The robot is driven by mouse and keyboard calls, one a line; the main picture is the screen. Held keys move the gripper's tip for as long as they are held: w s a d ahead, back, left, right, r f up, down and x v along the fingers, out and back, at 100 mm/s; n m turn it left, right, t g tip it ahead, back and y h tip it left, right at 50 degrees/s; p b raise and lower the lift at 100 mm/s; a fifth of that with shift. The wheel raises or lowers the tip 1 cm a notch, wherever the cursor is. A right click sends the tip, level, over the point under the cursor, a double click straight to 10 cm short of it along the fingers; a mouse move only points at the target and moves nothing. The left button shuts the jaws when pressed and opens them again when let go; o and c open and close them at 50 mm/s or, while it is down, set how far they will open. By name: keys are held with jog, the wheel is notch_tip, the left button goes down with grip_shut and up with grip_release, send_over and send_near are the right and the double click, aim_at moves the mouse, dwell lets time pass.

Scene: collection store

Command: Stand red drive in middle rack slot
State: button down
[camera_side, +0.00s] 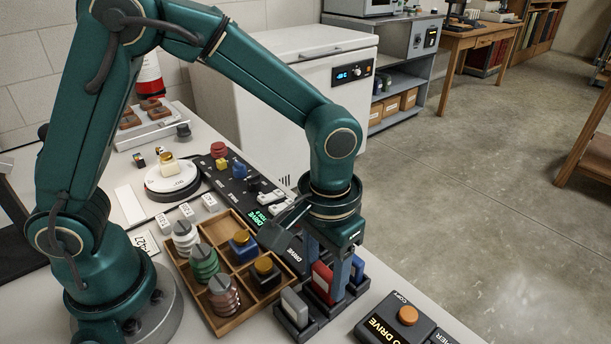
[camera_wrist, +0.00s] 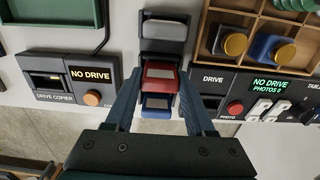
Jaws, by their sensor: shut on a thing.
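The dark drive rack (camera_side: 318,323) stands near the front edge of the table. A grey drive (camera_side: 294,306) stands in its near slot, and a blue drive (camera_side: 357,269) is at its far end. The red drive (camera_side: 322,281) is upright between them, in line with the middle slot. My gripper (camera_wrist: 158,92) points down and is shut on the red drive, which also shows in the wrist view (camera_wrist: 159,77). The blue drive is close behind it there (camera_wrist: 156,103). The red drive's lower end is hidden, so I cannot tell whether it touches the slot floor.
A wooden compartment tray (camera_side: 222,327) with coils and capped jars is left of the rack. The drive copier (camera_side: 381,326), with an orange button and "NO DRIVE" display, is to the right. A black photo console (camera_side: 242,187) lies behind the tray.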

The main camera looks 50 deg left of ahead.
aim_at(325, 271)
jog(key=shift+f, duration=0.6)
jog(key=c, duration=0.5)
grip_release()
jog(key=shift+r, duration=5.5)
